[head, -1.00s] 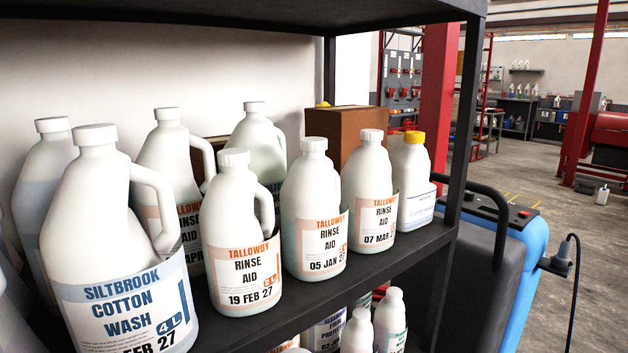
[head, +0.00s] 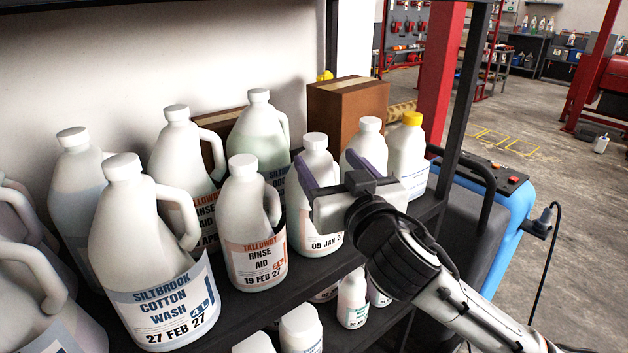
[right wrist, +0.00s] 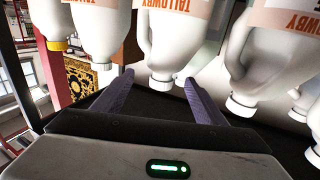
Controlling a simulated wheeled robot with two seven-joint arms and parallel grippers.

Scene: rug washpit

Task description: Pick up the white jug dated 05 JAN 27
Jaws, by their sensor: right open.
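The white jug dated 05 JAN 27 (head: 318,218) stands upright on the shelf, between the 19 FEB 27 jug (head: 256,245) and another white jug on its right. Its white cap and upper body show; my gripper hides part of its label. My right gripper (head: 323,158) is open in front of it, one purple finger at each side of its upper part in the picture. In the right wrist view, which is upside down, the jug (right wrist: 165,35) lies ahead, its cap between the fingertips (right wrist: 155,77). I cannot tell whether they touch it. My left gripper is out of view.
Close by stand a white jug (head: 368,137) on the right, a yellow-capped jug (head: 406,150), and a large Siltbrook jug (head: 145,235) on the left. A brown box (head: 345,105) is behind. More bottles stand on the lower shelf. A dark post (head: 462,110) bounds the right end.

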